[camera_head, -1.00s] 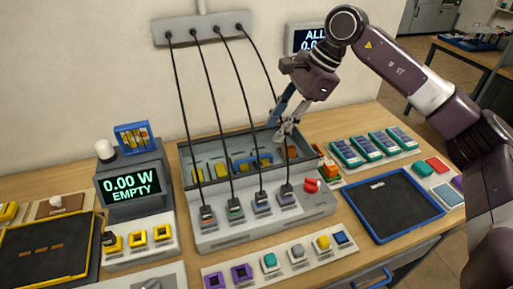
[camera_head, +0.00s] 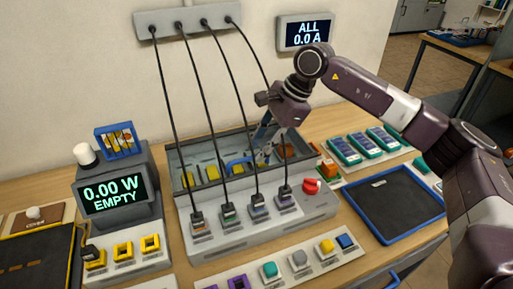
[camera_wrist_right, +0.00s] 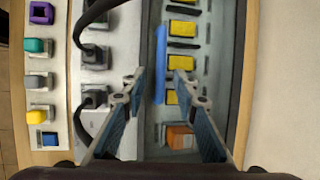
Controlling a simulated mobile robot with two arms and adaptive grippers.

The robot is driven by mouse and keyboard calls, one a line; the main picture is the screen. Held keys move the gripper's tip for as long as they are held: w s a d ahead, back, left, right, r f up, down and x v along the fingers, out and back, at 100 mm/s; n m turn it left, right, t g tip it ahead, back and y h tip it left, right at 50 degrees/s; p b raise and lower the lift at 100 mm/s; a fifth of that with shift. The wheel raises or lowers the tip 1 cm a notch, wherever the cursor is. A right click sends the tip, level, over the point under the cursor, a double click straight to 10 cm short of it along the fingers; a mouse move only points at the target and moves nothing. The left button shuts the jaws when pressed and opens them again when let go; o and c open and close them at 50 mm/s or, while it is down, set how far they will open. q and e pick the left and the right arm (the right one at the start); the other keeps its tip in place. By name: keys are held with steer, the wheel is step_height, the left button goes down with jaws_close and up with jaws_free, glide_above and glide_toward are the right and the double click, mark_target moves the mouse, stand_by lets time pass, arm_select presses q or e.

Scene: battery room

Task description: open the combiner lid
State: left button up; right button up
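The combiner (camera_head: 262,222) is a grey box on the bench with several black cables plugged into its front. Its lid (camera_head: 207,162) looks see-through and shut, with yellow blocks visible beneath. A blue bar handle (camera_head: 238,161) lies across the lid; it also shows in the right wrist view (camera_wrist_right: 160,65). My right gripper (camera_head: 262,158) is low over the lid, at the handle's right end. In the wrist view its fingers (camera_wrist_right: 158,78) are spread, one on each side of the handle, with gaps. Whether they reach down to handle height is unclear. My left gripper is out of view.
A red button (camera_head: 312,186) sits at the combiner's right end. A blue-rimmed tray (camera_head: 393,238) and several green meters (camera_head: 363,143) are to the right. A meter reading 0.00 W EMPTY (camera_head: 114,193) stands left. Cables (camera_head: 205,95) hang from a wall strip in front of the lid.

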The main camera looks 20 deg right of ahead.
steer(key=shift+x, duration=0.9)
jaws_close()
steer(key=shift+w, duration=0.1)
